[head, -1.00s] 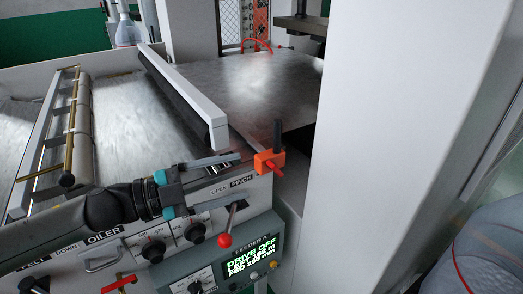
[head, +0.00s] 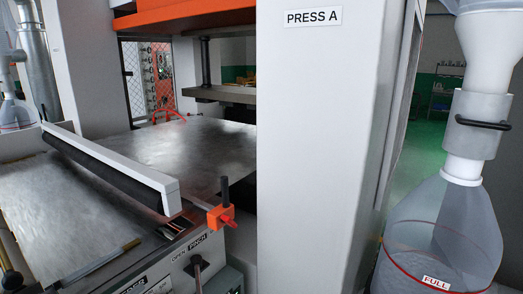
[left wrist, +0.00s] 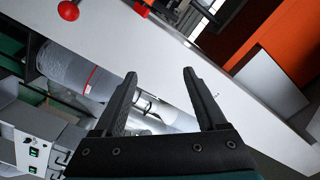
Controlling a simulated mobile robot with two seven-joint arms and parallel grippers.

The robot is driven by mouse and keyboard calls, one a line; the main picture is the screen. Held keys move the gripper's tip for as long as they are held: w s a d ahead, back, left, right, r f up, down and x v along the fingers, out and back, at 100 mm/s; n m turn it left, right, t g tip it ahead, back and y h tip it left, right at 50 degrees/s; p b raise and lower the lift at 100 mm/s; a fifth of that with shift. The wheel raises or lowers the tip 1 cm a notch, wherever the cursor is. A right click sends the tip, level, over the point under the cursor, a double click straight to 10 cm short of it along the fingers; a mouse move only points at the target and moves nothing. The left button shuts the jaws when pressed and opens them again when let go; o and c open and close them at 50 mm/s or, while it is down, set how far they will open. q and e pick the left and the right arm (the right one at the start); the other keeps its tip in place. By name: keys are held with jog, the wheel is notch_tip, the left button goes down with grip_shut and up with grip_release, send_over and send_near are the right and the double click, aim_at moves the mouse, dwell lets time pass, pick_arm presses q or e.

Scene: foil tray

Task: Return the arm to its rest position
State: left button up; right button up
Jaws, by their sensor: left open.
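My left gripper (left wrist: 159,76) shows in the left wrist view, with its two dark fingers spread apart and nothing between them. Behind the fingers are a white machine surface and a clear bag with a red band (left wrist: 83,74). I cannot make out my left arm or gripper clearly in the head view. My right gripper is in neither view.
The white press column (head: 318,150) stands close in the middle of the head view. An orange clamp (head: 221,216) sits at the feeder's corner, beside the metal sheet (head: 190,150). A clear bag marked FULL (head: 445,235) hangs at right.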

pick_arm(q)
jog(key=s+a+f+n+g+y, duration=0.1)
jog(key=s+f+n+y, duration=0.1)
jog(key=f+n+y, duration=0.45)
jog(key=s+a+f+n+g+y, duration=0.2)
jog(key=f+n+y, duration=0.35)
jog(key=f, duration=0.25)
jog(key=s+d+f+n+g+h, duration=0.1)
jog(key=s+d+f+g, duration=0.3)
jog(key=s+d, duration=0.25)
jog(key=s+d+f+n+g+h, duration=0.1)
jog(key=s+d+f+n+g, duration=0.15)
jog(key=s+d+g, duration=0.35)
notch_tip(320, 180, down, 28)
jog(key=s+a+r+b, duration=0.1)
jog(key=s+b, duration=0.2)
jog(key=b, duration=0.2)
jog(key=s+a+f+m+g+b, duration=0.1)
jog(key=s+a+f+b, duration=0.2)
jog(key=s+f, duration=1.2)
notch_tip(320, 180, down, 3)
jog(key=shift+f+b, duration=0.2)
jog(key=shift+b, duration=0.15)
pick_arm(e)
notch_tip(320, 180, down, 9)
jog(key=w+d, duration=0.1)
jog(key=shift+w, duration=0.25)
